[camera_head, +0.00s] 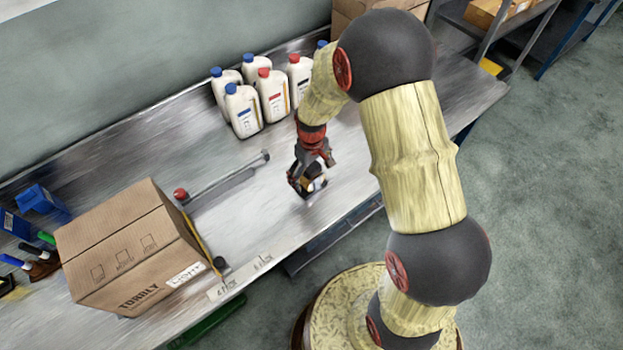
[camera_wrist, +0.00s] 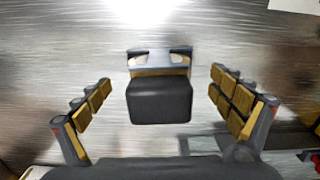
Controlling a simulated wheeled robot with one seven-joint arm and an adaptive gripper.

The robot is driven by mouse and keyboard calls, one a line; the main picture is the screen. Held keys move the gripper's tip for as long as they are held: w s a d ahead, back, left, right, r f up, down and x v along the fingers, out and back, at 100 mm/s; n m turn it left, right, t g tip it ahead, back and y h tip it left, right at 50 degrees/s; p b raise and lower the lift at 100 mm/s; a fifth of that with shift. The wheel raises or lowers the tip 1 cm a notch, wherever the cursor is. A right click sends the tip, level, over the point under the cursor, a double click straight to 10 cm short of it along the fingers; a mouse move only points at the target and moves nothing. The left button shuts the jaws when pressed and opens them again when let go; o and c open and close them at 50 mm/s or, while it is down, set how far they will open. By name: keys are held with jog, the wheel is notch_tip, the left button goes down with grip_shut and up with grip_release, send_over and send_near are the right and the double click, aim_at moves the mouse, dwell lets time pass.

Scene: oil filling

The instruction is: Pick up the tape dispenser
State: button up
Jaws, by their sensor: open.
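A small dark object with a pale, yellowish end, which looks like the tape dispenser (camera_head: 317,185), sits on the metal bench below my gripper (camera_head: 309,176). In the wrist view the tape dispenser (camera_wrist: 160,98) shows a black body, a yellow strip and a grey-blue far part. It lies between the two spread fingers of my gripper (camera_wrist: 160,84), with a gap on each side. The fingers are open and do not appear to touch it. In the head view the fingers partly hide it.
Several white jugs (camera_head: 243,110) with blue or red caps stand behind my gripper. A cardboard box (camera_head: 128,250) is at the left, near blue boxes (camera_head: 40,199). A grey bar assembly (camera_head: 226,182) lies between box and gripper. The bench (camera_head: 265,215) is bare around the dispenser.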

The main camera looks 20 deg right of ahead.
aim_at(311, 167)
jog(key=c, duration=0.3)
jog(key=c, duration=1.2)
jog(key=shift+r, duration=0.15)
jog(key=shift+r, duration=0.55)
notch_tip(311, 167, up, 2)
jog(key=shift+s+r+p, duration=0.1)
jog(key=shift+r+p, duration=0.15)
jog(key=shift+p, duration=0.25)
jog(key=s+a+r, duration=0.1)
jog(key=s+r, duration=0.2)
jog(key=s, duration=0.1)
jog(key=s+a+r+p, duration=0.1)
jog(key=s+r, duration=0.2)
jog(key=s, duration=0.1)
jog(key=s+a+r+p, duration=0.1)
jog(key=s+a+r, duration=0.1)
jog(key=s, duration=0.3)
jog(key=shift+a+r, duration=0.1)
jog(key=shift+r, duration=0.5)
